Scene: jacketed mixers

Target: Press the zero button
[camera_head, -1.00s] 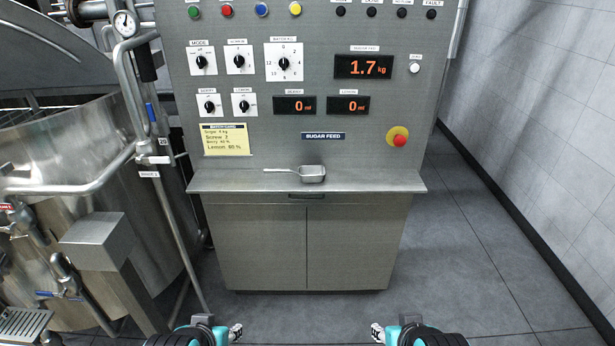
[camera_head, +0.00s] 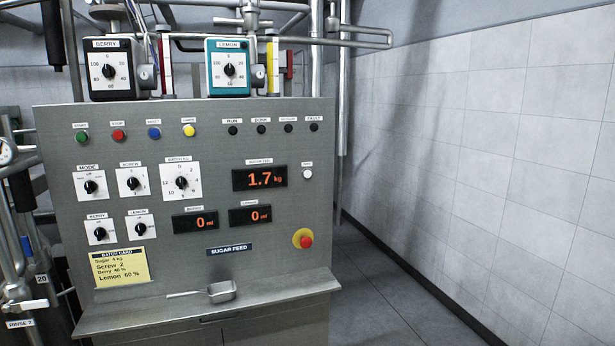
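The zero button is a small white round button (camera_head: 307,174) on the grey control panel (camera_head: 290,205), just right of the sugar feed display (camera_head: 260,178). A tiny label sits above it, too small to read surely. The display reads 1.7 kg in orange digits. Nothing covers the button or touches it. Neither of my grippers shows in the present view.
A red emergency button (camera_head: 305,240) on a yellow disc is below the white button. A metal scoop (camera_head: 221,292) lies on the ledge (camera_head: 290,285) under the panel. Knobs and coloured buttons fill the panel's left. Open floor (camera_head: 375,300) lies right, beside a tiled wall.

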